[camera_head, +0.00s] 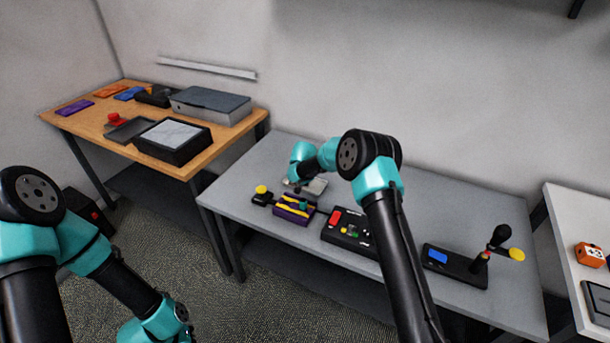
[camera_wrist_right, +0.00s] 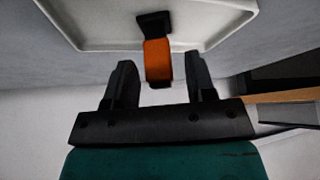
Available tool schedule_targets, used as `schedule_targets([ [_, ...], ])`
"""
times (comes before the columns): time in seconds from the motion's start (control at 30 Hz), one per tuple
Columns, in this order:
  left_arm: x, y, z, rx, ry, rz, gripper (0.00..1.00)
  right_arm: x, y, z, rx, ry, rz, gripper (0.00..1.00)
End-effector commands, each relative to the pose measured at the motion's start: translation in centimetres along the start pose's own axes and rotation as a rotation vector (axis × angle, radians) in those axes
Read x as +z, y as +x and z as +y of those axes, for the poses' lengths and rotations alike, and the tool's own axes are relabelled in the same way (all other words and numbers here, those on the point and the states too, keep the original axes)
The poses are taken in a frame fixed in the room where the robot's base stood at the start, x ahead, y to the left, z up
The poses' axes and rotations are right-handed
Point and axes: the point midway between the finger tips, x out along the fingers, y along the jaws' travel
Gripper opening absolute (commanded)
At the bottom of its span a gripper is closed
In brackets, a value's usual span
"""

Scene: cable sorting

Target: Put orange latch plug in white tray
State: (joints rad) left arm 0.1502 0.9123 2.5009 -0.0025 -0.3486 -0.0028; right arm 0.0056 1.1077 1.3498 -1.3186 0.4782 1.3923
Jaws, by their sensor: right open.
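The white tray (camera_wrist_right: 90,43) fills the top of the right wrist view; in the head view the tray (camera_head: 317,187) lies on the grey table, partly hidden by my right arm. The orange latch plug (camera_wrist_right: 158,64) has a black end (camera_wrist_right: 153,24) that shows against the tray floor. Its orange part overlaps the tray's rim; I cannot tell whether it rests there. My right gripper (camera_wrist_right: 160,61) is open, its fingers on either side of the orange part with a visible gap on both sides. My left gripper is outside the head view; only its arm shows.
On the grey table (camera_head: 450,215) stand a purple-and-yellow block (camera_head: 290,211), a black button panel (camera_head: 349,237) and a lever unit with a blue screen (camera_head: 455,262). A wooden table (camera_head: 85,118) with boxes stands left; a white table (camera_head: 575,215) stands right.

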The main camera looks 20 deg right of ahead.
Motion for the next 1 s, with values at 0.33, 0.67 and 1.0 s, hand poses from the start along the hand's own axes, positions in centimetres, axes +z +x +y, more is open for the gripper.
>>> schedule_targets([
  [0.33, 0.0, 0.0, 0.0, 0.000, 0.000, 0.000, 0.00, -0.1, -4.6, -0.1, -0.001, -0.001, 0.002, 0.50],
  [0.67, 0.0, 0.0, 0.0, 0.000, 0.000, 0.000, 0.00, 0.0, -10.1, 0.0, -0.001, -0.001, 0.001, 0.50],
  [1.0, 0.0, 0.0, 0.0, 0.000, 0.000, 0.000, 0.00, 0.1, -11.9, 0.0, 0.000, -0.001, -0.001, 0.50],
])
